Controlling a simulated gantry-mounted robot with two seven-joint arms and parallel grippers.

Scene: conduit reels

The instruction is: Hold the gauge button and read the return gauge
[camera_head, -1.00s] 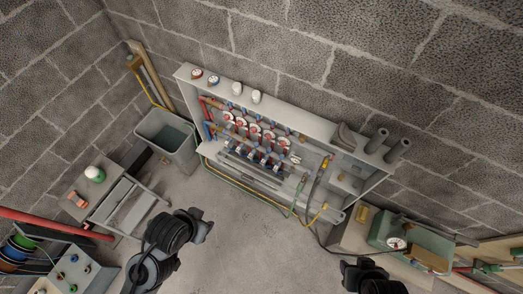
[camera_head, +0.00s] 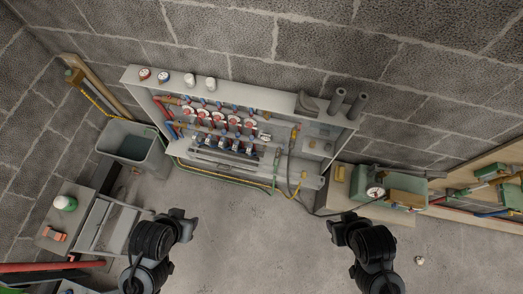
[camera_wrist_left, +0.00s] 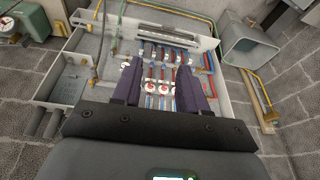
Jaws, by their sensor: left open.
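The manifold cabinet (camera_head: 240,90) stands against the block wall. Two small round gauges sit on its top left edge, one red-marked (camera_head: 145,74) and one blue-marked (camera_head: 163,76). Their dials are too small to read, and I cannot make out a gauge button. Several red-and-white round parts (camera_head: 233,119) line the pipes inside. My left gripper (camera_head: 182,222) is in front of the cabinet, apart from it; in the left wrist view its fingers (camera_wrist_left: 160,78) are spread and empty, pointing at the cabinet. My right gripper (camera_head: 343,226) is right of centre, touching nothing visible; its jaw gap is unclear.
Two white caps (camera_head: 200,82) sit beside the gauges. A grey bin (camera_head: 155,160) stands left of the cabinet. A side table (camera_head: 50,222) is at left. A bench with a green pump box and dial (camera_head: 375,193) is at right. The floor (camera_head: 260,240) between my arms is clear.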

